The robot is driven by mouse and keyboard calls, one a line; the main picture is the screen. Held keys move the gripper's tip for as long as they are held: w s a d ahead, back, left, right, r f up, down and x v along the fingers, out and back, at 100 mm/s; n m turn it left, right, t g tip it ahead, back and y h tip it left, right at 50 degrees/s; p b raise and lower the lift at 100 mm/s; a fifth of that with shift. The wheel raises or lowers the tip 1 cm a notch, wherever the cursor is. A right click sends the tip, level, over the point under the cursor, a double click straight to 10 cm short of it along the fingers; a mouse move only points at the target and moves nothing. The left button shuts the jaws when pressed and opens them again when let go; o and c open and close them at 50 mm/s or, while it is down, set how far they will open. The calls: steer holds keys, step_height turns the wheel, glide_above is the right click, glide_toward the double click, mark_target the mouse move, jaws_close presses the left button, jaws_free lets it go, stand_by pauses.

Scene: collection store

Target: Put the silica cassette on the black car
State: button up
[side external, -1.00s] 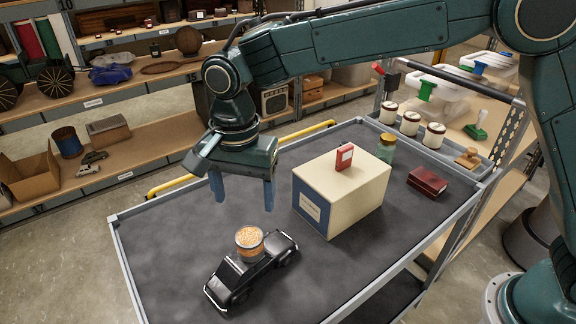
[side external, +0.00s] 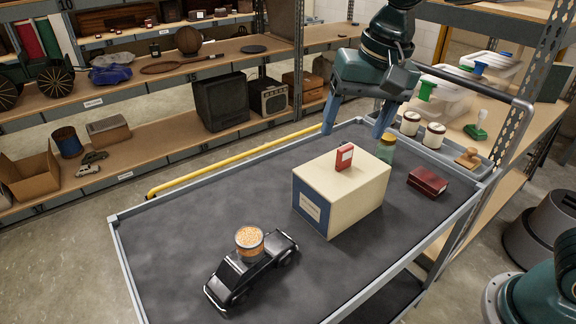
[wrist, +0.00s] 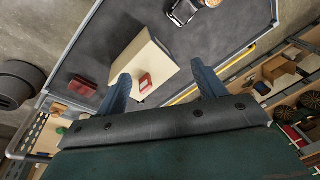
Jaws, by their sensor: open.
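The silica cassette (side external: 249,241), a round clear tub of orange beads, sits on top of the black car (side external: 238,282), upright and touching it. The car stands on the grey mat of the cart, near its front left. In the wrist view the car (wrist: 181,11) is at the top edge with part of the cassette (wrist: 211,2) beside it. My gripper (side external: 355,132) is open and empty, high over the back of the cart, well away from both. Its blue fingers (wrist: 160,72) are spread in the wrist view.
A cream box (side external: 343,190) with a red item (side external: 344,157) on top stands mid-cart. Behind it are a green-tinted jar (side external: 387,148), a dark red box (side external: 427,182) and white jars (side external: 433,136). The cart's left and front areas are mostly clear. Shelves line the back.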

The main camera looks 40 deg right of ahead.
steer(key=s+d+f+n+t, duration=0.1)
steer(key=s+d+n, duration=0.1)
steer(key=s+d, duration=0.4)
steer(key=s+d+n+t, duration=0.2)
steer(key=s+d, duration=0.5)
steer(key=s, duration=0.4)
steer(key=shift+s+f+n+h, duration=0.2)
steer(key=shift+f+n+h, duration=0.2)
steer(key=shift+n, duration=0.4)
